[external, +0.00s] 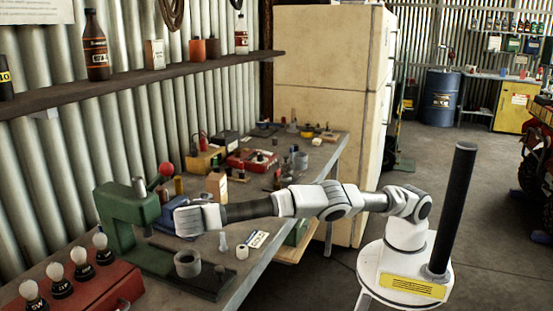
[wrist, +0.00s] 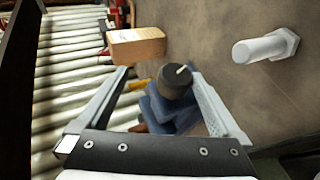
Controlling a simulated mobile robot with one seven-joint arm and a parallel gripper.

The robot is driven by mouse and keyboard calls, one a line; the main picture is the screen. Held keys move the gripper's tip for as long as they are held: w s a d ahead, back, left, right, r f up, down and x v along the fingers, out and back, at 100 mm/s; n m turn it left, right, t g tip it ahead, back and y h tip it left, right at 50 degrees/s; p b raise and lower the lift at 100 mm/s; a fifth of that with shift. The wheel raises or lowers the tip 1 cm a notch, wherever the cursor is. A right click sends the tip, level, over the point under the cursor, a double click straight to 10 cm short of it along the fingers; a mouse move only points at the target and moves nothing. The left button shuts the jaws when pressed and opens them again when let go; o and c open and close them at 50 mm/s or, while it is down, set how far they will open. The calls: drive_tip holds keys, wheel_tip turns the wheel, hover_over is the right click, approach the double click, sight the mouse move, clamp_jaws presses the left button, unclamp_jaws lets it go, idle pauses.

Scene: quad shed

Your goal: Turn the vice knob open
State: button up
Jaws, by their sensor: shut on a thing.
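The vice (wrist: 165,112) is blue and shows between my fingers in the wrist view. Its dark round knob (wrist: 176,83) has a pale mark on top. My gripper (wrist: 160,76) has one finger on each side of the knob and is shut on it. The right finger lies against the knob; contact on the left side is hard to see. In the external view my gripper (external: 190,220) reaches over the bench beside the green press, and a bit of the blue vice (external: 167,214) shows behind it. The knob is hidden there.
A green press (external: 122,215) with a red ball handle stands left of my gripper. A grey bolt (wrist: 265,47) stands on the bench, and a tan box (wrist: 136,46) is beyond the vice. A red case with bulbs (external: 85,295) sits in front. Tools crowd the far bench.

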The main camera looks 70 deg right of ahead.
drive_tip(key=d+r+h, duration=0.1)
drive_tip(key=d+r, duration=0.8)
drive_tip(key=d, duration=0.2)
drive_tip(key=shift+s+m+b, duration=0.15)
drive_tip(key=shift+m+b, duration=0.25)
drive_tip(key=shift+b, duration=0.05)
